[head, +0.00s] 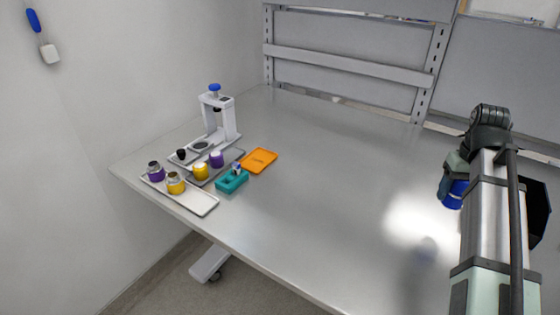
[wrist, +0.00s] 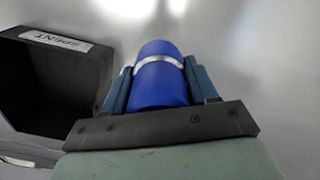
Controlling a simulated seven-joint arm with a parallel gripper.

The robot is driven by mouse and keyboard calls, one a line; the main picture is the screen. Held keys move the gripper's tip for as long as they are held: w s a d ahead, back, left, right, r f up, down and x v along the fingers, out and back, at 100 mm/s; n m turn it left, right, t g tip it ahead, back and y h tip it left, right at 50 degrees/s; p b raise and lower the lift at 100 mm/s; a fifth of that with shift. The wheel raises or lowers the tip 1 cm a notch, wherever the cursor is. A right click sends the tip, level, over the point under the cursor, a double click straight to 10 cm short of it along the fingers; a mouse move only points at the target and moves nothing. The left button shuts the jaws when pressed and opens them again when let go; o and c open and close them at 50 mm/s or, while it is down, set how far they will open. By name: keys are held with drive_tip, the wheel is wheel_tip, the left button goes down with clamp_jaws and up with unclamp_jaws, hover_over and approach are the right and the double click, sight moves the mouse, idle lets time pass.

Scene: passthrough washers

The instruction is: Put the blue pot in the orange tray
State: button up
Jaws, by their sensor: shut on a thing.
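The blue pot (wrist: 160,82) has a silver band and sits between the two fingers of my gripper (wrist: 160,85) in the wrist view. My gripper is shut on it. In the head view the blue pot (head: 453,194) shows at the right, held above the table, partly hidden by my gripper (head: 449,186). The orange tray (head: 259,160) lies flat on the table at the left of the head view, far from my gripper. It appears empty.
A black bin labelled SPENT (wrist: 55,85) stands left of my gripper in the wrist view. The table's middle (head: 330,180) is clear.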

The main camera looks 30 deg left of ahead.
drive_tip(key=shift+d, duration=0.4)
drive_tip(key=a+n, duration=0.3)
drive_tip(key=a, duration=1.5)
drive_tip(key=r+n, duration=0.2)
drive_tip(key=n, duration=0.8)
hover_over(257, 160)
drive_tip(key=shift+f, duration=4.75)
drive_tip(key=shift+f, duration=0.1)
drive_tip(key=o, duration=1.2)
